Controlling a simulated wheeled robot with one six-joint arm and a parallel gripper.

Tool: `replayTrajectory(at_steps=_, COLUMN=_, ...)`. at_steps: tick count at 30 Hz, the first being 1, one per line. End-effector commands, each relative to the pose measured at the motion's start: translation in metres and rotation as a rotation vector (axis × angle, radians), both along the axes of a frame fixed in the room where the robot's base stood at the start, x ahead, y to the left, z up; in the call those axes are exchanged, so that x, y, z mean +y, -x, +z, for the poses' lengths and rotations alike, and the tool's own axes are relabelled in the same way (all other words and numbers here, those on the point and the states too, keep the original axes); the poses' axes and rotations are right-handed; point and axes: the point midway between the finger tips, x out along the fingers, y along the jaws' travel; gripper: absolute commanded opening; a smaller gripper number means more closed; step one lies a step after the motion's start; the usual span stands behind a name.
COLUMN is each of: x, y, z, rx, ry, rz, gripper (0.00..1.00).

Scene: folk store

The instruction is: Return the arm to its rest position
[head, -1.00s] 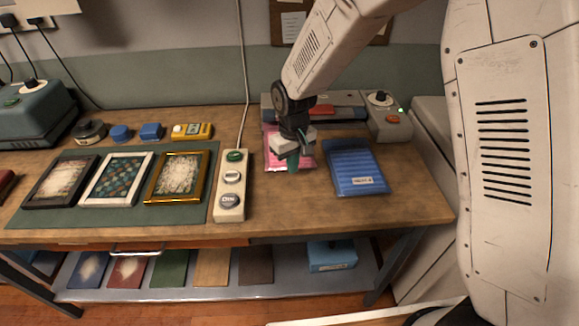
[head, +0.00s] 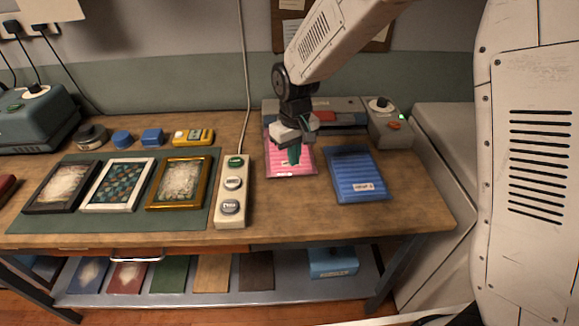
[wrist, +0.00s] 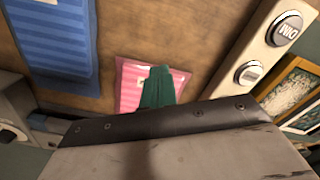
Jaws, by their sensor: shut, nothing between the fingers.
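My gripper (head: 294,154) is shut and empty, with green fingertips pointing down. It hangs over the pink striped packet (head: 284,171) on the wooden workbench (head: 405,205), apart from my other surroundings. In the wrist view my green fingertips (wrist: 158,88) show in front of the pink packet (wrist: 130,85), covering part of it. I cannot tell the exact height of the fingertips above the packet. My arm reaches in from the upper right.
A blue striped packet (head: 352,190) lies to the right and a button strip (head: 231,207) to the left. A long grey device (head: 345,107) and a control box (head: 388,124) stand behind. Framed pictures (head: 177,184) lie on a green mat. The bench's front right is clear.

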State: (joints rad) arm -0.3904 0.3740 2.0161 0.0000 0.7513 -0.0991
Motion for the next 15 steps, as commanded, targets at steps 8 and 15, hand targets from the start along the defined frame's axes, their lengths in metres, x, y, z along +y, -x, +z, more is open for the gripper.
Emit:
replayTrajectory(at_steps=8, x=-0.004, y=0.01, z=-0.002, rx=0.04, ry=0.017, rz=-0.012, gripper=0.0)
replayTrajectory(at_steps=15, x=-0.045, y=0.075, z=0.029, rx=0.152, ry=0.065, rz=-0.073, gripper=0.0)
